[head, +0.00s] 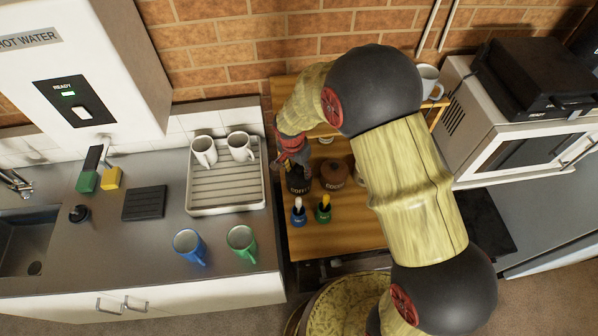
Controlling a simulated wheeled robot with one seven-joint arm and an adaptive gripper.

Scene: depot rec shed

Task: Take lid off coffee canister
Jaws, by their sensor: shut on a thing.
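The coffee canister (299,187) is dark with pale lettering and stands upright on the wooden surface, left of a brown lidded pot. My gripper (297,166) reaches down from above, right over the canister's top. It is shut on the lid, which is mostly hidden by the fingers. I cannot tell whether the lid still touches the canister's rim.
A brown pot (334,175) stands close on the right. A blue jar (298,217) and a green jar (323,213) with spoons stand in front. A grey drainer (225,208) with two white mugs is at left. The wooden counter (310,245) is bare in front.

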